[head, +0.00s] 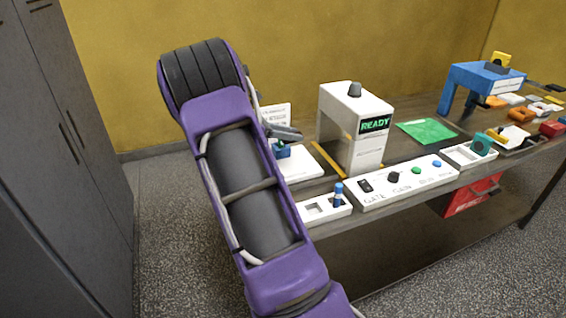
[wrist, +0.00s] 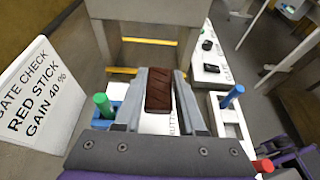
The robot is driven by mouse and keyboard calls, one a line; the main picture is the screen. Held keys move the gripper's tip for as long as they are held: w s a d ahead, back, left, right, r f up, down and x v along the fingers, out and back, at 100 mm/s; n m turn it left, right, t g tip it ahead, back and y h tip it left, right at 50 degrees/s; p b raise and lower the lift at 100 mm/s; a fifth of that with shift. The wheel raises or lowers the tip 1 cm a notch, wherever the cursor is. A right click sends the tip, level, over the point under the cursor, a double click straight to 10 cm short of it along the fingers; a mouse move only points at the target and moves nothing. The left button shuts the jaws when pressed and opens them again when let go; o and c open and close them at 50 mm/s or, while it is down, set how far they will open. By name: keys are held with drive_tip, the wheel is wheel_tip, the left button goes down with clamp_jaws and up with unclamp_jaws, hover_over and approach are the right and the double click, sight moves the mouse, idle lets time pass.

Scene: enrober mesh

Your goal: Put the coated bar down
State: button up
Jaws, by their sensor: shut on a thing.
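The coated bar (wrist: 159,90) is dark brown with a ridged top and sits between the fingers of my gripper (wrist: 160,105) in the wrist view. My gripper is shut on it. Below it is a white surface with lettering, partly hidden; I cannot tell whether the bar touches it. In the head view my gripper (head: 284,132) is a grey shape beside my purple arm, left of the white gate machine (head: 368,148); the bar is not visible there. The machine's display reads READY. In the wrist view the gate's opening (wrist: 150,45) lies ahead, with yellow stripes across the floor of it.
A sign (wrist: 35,98) reads gate check, red stick, gain 40 %. A green stick (wrist: 102,103) stands left of my gripper, a blue stick (wrist: 233,95) right. The control panel (head: 400,183) runs along the table's front. A green sheet (head: 427,131) lies right of the gate.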

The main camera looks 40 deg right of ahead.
sight(290, 169)
wheel_tip(290, 169, down, 10)
drive_tip(key=shift+r, duration=0.1)
idle(0.4)
drive_tip(key=shift+f+b, duration=0.2)
drive_tip(key=shift+b, duration=0.1)
drive_tip(key=o, duration=1)
drive_tip(key=shift+r, duration=0.2)
drive_tip(key=v, duration=1.2)
drive_tip(key=shift+a+f, duration=0.1)
